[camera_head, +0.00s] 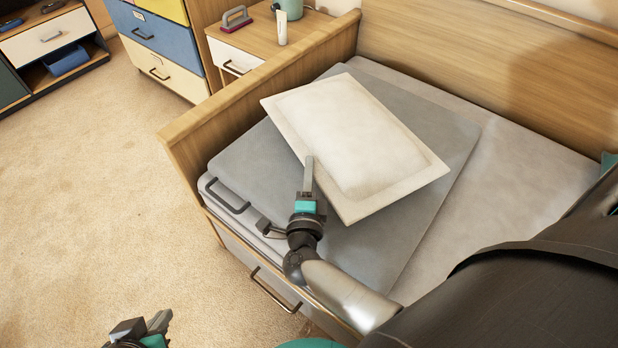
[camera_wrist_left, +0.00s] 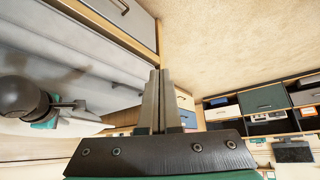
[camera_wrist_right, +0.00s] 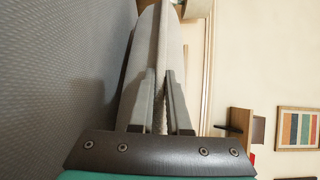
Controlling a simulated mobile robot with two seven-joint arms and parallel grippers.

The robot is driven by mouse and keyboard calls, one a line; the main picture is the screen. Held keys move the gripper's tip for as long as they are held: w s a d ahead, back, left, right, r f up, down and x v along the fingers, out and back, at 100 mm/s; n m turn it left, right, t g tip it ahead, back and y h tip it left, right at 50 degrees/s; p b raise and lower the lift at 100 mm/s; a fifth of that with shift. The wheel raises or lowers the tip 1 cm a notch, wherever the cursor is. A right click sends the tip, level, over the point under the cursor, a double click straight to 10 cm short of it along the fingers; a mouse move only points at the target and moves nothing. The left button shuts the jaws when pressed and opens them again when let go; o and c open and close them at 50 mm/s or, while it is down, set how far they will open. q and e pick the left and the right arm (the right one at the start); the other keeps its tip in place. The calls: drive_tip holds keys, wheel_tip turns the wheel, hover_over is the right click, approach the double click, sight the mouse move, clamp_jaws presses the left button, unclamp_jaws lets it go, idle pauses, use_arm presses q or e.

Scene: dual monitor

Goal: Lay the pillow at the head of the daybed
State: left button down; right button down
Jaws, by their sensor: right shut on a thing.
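The pillow (camera_head: 345,135) is a cream rectangle with a flat border, over the end of the daybed (camera_head: 540,180) near its wooden end panel (camera_head: 255,90). It is turned at an angle to the bed. My right gripper (camera_head: 309,172) is shut on the pillow's near-left border; the pillow (camera_wrist_right: 143,70) also shows between and beyond the fingers in the right wrist view. I cannot tell whether its underside touches the grey bedding. My left gripper (camera_head: 148,327) is shut and empty, low over the floor beside the bed; its fingers (camera_wrist_left: 162,90) are together in the left wrist view.
A grey mat (camera_head: 245,155) lies under the pillow on the daybed. A nightstand (camera_head: 265,35) with a brush, tube and teal mug stands beyond the end panel. Blue and yellow drawers (camera_head: 155,40) stand beside it. The carpet (camera_head: 90,190) at left is clear.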

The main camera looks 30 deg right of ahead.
drive_tip(key=shift+f+b, duration=0.3)
drive_tip(key=shift+f, duration=0.25)
use_arm(q)
drive_tip(key=shift+w+d+f+t+h, duration=0.1)
drive_tip(key=shift+w+d+t+h, duration=0.25)
drive_tip(key=shift+w+d+t, duration=0.35)
drive_tip(key=shift+w+d+t+h, duration=0.4)
drive_tip(key=shift+d+t, duration=0.1)
drive_tip(key=shift+d, duration=0.3)
use_arm(e)
drive_tip(key=shift+f, duration=0.35)
drive_tip(key=shift+f+b, duration=0.15)
drive_tip(key=shift+b, duration=0.2)
drive_tip(key=c, duration=0.9)
unclamp_jaws()
use_arm(q)
drive_tip(key=shift+w+d, duration=0.1)
drive_tip(key=shift+d, duration=0.05)
